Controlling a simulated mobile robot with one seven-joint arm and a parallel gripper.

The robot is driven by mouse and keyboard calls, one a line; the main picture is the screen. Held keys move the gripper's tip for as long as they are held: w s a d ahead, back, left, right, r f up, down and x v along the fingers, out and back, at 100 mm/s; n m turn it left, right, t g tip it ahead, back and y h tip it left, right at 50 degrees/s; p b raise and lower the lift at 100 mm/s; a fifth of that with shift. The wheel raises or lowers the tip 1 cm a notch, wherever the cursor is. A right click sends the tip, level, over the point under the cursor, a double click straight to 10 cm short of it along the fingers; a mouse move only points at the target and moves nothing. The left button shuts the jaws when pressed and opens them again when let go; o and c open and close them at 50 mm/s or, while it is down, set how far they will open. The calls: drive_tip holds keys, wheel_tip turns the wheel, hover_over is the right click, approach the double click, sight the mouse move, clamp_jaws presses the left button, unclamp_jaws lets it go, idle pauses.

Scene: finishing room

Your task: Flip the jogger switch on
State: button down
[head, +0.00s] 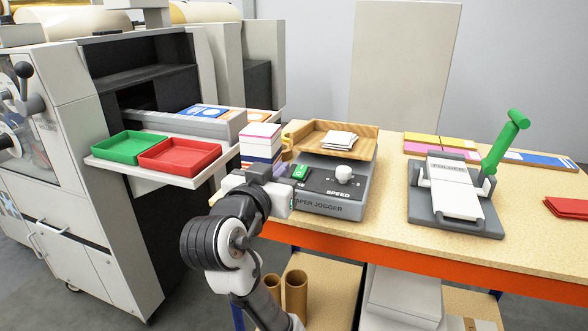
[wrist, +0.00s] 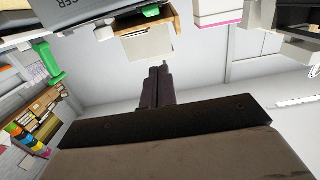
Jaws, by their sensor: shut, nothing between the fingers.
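The paper jogger (head: 331,207) is a grey machine with a dark top panel on the bench, its tilted wooden tray (head: 365,144) holding white paper. Its switch (head: 300,172) is a small green piece at the panel's left, beside a white speed knob (head: 344,173). I cannot tell its position. My gripper (head: 287,183) is at the jogger's left front, close to the switch; I cannot tell if they touch. In the wrist view, my gripper (wrist: 159,70) is shut and empty.
A folder device (head: 455,222) with a green lever (head: 503,143) stands right of the jogger. Stacked pads (head: 260,142) are behind my gripper. Green (head: 130,146) and red (head: 180,154) trays sit on a shelf at left. Bare bench (head: 380,232) lies before the jogger.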

drive_tip(key=p, duration=0.2)
hover_over(297, 175)
drive_tip(key=s, duration=0.1)
drive_tip(key=shift+s+a+f, duration=0.1)
drive_tip(key=shift+a+f, duration=0.05)
drive_tip(key=shift+f, duration=0.05)
drive_tip(key=f, duration=0.1)
drive_tip(key=w+f, duration=0.1)
drive_tip(key=f, duration=0.1)
drive_tip(key=shift+f, duration=0.1)
drive_tip(key=shift+w+f, duration=0.1)
drive_tip(key=shift+f, duration=0.35)
drive_tip(key=shift+r, duration=0.1)
